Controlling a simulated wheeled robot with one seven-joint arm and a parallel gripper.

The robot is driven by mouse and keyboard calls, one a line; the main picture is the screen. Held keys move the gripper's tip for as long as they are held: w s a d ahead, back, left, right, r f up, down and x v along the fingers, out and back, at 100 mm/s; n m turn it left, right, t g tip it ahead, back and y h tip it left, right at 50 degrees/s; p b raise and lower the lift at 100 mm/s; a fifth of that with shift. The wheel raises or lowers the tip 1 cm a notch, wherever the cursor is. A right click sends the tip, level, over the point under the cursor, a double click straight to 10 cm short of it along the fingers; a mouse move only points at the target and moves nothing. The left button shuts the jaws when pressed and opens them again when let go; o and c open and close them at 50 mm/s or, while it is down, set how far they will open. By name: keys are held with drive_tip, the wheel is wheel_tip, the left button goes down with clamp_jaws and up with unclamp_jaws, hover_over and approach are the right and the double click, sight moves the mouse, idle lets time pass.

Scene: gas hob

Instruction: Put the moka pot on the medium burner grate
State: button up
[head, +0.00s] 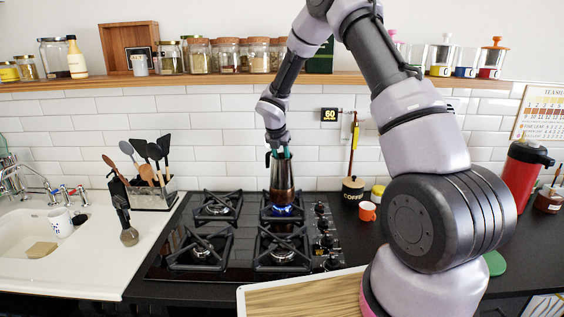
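The moka pot (282,184), dark brown and black, is upright over the back right burner grate (262,216). A blue flame glows just under its base. I cannot tell whether the base rests on the grate or hangs slightly above it. My gripper (278,154) points down at the top of the pot, with its teal fingertips beside the pot's upper part. The view is too small to show whether the fingers press on it. The other grates are at back left (216,207), front left (200,250) and front right (283,254), all empty.
Knobs (325,240) line the hob's right side. An orange mug (367,211) and a coffee jar (352,188) stand right of it. A utensil rack (153,194) stands left. A wooden board (300,297) is in front. A jar shelf (200,82) runs above.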

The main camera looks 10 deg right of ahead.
drive_tip(key=s+a+r, duration=0.4)
drive_tip(key=s+a, duration=0.3)
drive_tip(key=s, duration=0.4)
drive_tip(key=s+d+r+m+y, duration=0.1)
drive_tip(key=s+d+r+m, duration=0.45)
drive_tip(key=r+m, duration=0.3)
drive_tip(key=s+d+r+m, duration=0.5)
drive_tip(key=s+r+m, duration=0.1)
drive_tip(key=r+m, duration=0.25)
drive_tip(key=s+d+r+m+t+y, duration=0.1)
drive_tip(key=s+r+m, duration=0.4)
drive_tip(key=s+m, duration=0.3)
drive_tip(key=s+d+r+m+t+y, duration=0.1)
drive_tip(key=s+r+m, duration=0.3)
drive_tip(key=s+m, duration=0.4)
drive_tip(key=shift+s+d+r+m+t+y, duration=0.25)
drive_tip(key=shift+r+m+t+y, duration=0.15)
drive_tip(key=shift+t+y, duration=0.25)
